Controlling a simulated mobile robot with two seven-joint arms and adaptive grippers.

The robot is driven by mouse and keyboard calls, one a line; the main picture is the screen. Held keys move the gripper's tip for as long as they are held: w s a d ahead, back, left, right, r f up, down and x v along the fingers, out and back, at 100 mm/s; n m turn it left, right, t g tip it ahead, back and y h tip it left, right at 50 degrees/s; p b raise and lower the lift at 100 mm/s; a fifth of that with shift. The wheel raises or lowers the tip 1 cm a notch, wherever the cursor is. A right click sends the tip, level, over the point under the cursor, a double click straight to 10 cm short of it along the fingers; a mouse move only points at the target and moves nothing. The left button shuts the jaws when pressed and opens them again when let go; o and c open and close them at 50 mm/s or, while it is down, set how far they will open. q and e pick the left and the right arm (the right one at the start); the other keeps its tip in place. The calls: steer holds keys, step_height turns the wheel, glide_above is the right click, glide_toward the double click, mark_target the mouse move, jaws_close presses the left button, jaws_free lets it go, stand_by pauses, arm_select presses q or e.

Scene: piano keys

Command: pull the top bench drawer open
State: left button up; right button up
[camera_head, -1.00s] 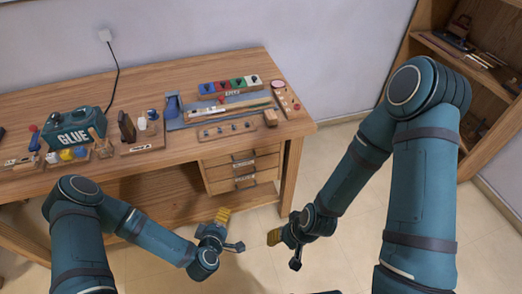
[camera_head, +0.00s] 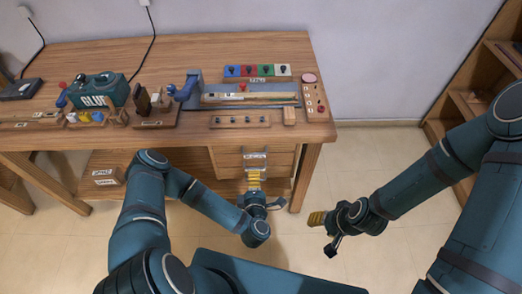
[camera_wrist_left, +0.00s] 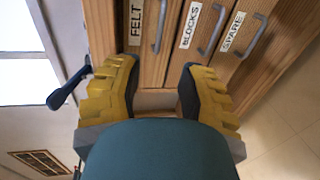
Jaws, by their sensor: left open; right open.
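The bench drawers sit under the right end of the workbench. The top drawer (camera_head: 228,160), labelled FELT, appears shut; its front also shows in the left wrist view (camera_wrist_left: 151,62) with a grey bar handle (camera_wrist_left: 160,27). Below it are the BLOCKS drawer (camera_wrist_left: 183,67) and the SPARE drawer (camera_wrist_left: 222,68). My left gripper (camera_head: 254,175) is open in front of the drawer stack. In the left wrist view its yellow fingers (camera_wrist_left: 160,75) are apart with nothing between them, short of the handles. My right gripper (camera_head: 318,219) is open and empty, right of the bench.
The workbench top (camera_head: 70,58) holds a green GLUE box (camera_head: 98,90), a rack of coloured blocks (camera_head: 258,71) and several tools. A bench leg (camera_head: 304,178) stands just right of the drawers. A shelf unit (camera_head: 468,105) is at right. The floor between is clear.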

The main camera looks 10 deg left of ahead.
mark_target(254, 153)
arm_select(q)
steer(key=b+x, duration=0.2)
steer(key=x, duration=1.1)
steer(key=shift+w+a, duration=0.2)
jaws_close()
